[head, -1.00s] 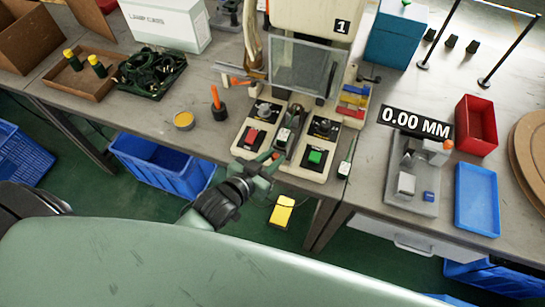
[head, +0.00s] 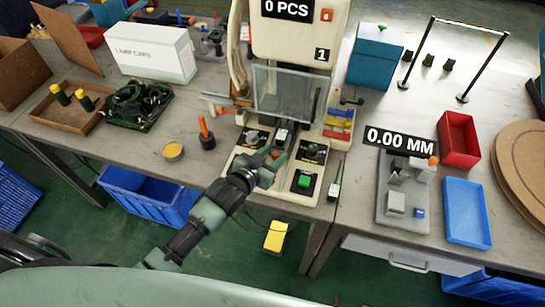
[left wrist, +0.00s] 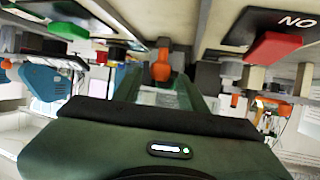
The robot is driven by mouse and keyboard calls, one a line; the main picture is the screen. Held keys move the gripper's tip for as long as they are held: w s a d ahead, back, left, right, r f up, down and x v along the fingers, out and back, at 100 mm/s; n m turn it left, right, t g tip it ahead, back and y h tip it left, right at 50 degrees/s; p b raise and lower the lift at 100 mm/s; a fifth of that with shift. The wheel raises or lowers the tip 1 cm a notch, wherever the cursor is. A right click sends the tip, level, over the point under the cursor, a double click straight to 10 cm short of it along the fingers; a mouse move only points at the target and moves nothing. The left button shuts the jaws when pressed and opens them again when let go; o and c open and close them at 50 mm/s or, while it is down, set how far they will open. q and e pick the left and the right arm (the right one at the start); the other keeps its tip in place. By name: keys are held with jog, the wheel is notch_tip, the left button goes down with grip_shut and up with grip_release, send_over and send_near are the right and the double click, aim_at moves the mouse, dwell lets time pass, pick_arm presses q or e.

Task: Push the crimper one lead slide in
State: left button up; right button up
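Crimper one (head: 340,35) is the cream press marked 1 at the back centre, with a clear guard (head: 285,93) in front. Its lead slide (head: 282,136) is the small dark and pale piece on the base between the two black control plates. In the left wrist view the fingers (left wrist: 160,92) point towards the machine. Contact with the slide cannot be told. My right gripper is not in view.
The green button (head: 305,181) is right of my gripper; in the left wrist view the red button (left wrist: 272,48) is close at the upper right. A grey gauge (head: 390,220) is right.

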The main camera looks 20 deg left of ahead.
pick_arm(q)
jog(key=shift+w+f, duration=0.1)
jog(key=shift+f, duration=0.05)
jog(key=shift+s+a, duration=0.15)
jog(key=shift+s, duration=0.4)
jog(key=v, duration=0.6)
jog(key=shift+s+a+r+b, duration=0.1)
jog(key=shift+s+r+b, duration=0.15)
jog(key=shift+r+b, duration=0.15)
